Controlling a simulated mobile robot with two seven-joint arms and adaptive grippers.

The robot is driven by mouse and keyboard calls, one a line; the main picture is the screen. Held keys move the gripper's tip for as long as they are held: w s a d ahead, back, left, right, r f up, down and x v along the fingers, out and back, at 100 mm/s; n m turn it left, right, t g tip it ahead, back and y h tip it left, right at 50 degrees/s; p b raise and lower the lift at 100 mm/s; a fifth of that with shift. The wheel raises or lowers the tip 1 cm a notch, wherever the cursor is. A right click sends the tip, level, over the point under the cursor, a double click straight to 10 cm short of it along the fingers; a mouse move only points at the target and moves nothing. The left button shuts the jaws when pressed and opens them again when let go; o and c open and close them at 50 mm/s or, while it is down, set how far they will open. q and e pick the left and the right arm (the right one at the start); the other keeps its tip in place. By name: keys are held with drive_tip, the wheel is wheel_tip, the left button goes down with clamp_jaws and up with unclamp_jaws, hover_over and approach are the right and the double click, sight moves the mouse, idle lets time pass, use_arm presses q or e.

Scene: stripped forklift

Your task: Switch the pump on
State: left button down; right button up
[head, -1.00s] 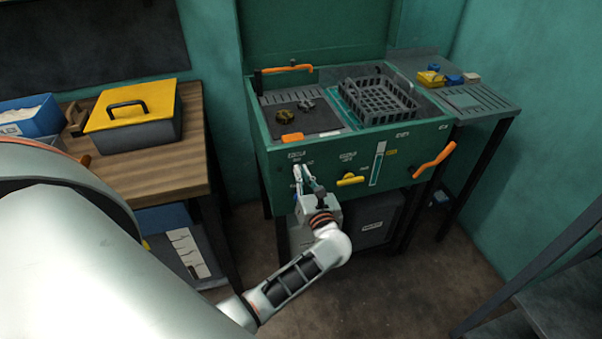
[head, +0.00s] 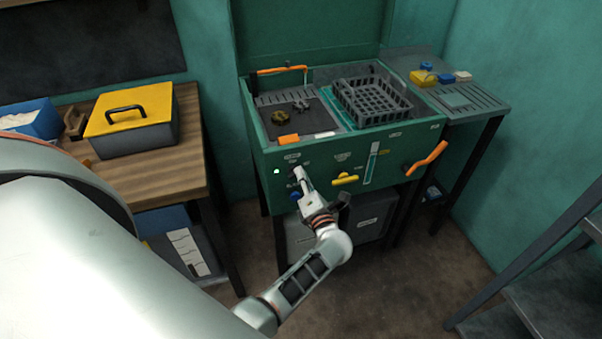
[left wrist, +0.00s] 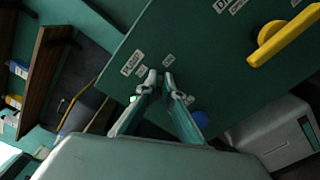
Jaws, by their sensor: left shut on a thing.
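The green washing cabinet (head: 262,150) stands ahead with its controls on the front panel. The PUMP label (left wrist: 132,63) with smaller OFF and ON marks shows in the left wrist view. My left gripper (head: 298,174) is at the panel just below this label, its fingertips close together on the pump switch. The fingers hide most of the switch, so its exact angle is not clear. In the left wrist view the fingertips (left wrist: 160,78) point toward the OFF and ON marks. A small green lamp (head: 276,171) glows left of the gripper. My right gripper is out of view.
A blue knob (head: 295,196) sits just below the gripper, and a yellow valve handle (head: 345,180) to its right. An orange lever (head: 427,159) sticks out at the panel's right. A wooden bench (head: 150,165) with a yellow-lidded box (head: 130,118) stands at left.

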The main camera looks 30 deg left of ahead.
use_arm(q)
drive_tip(key=shift+d+f+m, duration=0.1)
drive_tip(key=shift+m, duration=0.8)
drive_tip(key=shift+w, duration=0.1)
drive_tip(key=c, duration=2.2)
unclamp_jaws()
